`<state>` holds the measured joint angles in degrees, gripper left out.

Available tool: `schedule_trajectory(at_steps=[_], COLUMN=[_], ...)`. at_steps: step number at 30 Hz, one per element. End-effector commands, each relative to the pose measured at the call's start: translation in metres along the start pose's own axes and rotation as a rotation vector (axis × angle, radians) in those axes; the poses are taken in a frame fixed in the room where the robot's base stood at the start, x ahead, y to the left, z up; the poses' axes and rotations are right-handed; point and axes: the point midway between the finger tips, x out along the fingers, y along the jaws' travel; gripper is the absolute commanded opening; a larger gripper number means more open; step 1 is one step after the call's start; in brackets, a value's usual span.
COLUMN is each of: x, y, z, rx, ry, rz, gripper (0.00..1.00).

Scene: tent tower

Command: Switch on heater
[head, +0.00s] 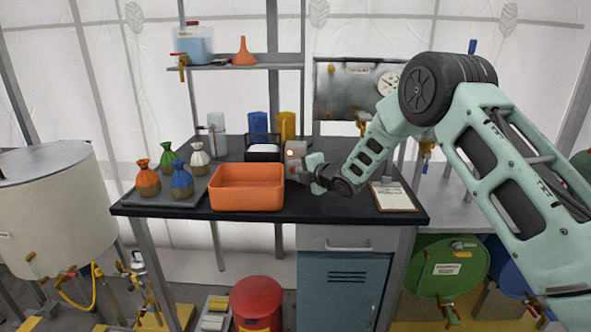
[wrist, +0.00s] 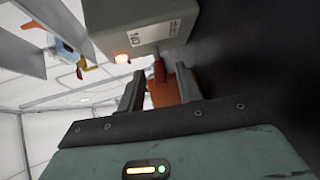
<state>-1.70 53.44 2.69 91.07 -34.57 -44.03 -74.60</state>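The orange bin (head: 247,199) is close left of my gripper. A tray (head: 160,197) of several coloured sacks is farther left. A clipboard (head: 393,197) lies to the right. A metal tank with a gauge (head: 388,83) stands behind my arm.

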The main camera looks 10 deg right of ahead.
Motion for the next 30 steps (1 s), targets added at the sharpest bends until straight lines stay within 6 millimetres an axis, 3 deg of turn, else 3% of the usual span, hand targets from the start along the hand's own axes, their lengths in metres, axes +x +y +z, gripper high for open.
schedule_trajectory(at_steps=[11, 12, 15, 16, 30], x=[0.007, 0.007, 0.007, 0.007, 0.005], y=[0.0, 0.0, 0.0, 0.0, 0.016], z=[-0.001, -0.001, 0.0, 0.0, 0.002], rx=[0.001, 0.001, 0.001, 0.001, 0.125], ry=[0.0, 0.0, 0.0, 0.0, 0.038], rz=[0.0, 0.0, 0.0, 0.0, -0.132], gripper=[0.34, 0.32, 0.04, 0.0, 0.0])
